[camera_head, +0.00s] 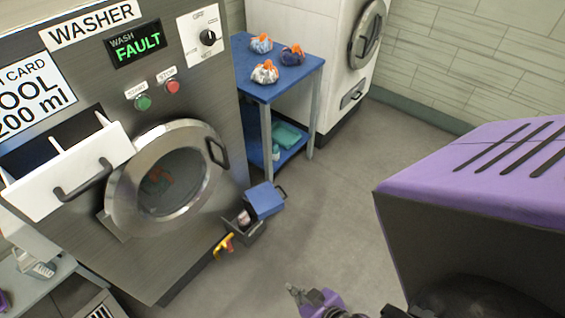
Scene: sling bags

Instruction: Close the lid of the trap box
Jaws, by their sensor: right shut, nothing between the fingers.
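The trap box (262,233) is a small dark grey box low at the right foot of the washer front. Its blue lid (265,201) stands raised, with a dark handle at its right edge. A pale, pinkish thing (244,218) shows in the box opening. My left gripper is not in view.
The washer's round door (160,172) is shut, and its white drawer (70,172) is pulled out. A blue table (290,86) with several tied bags stands behind the box. A side table with a clear cup (36,264) is at lower left. Floor right of the box is clear.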

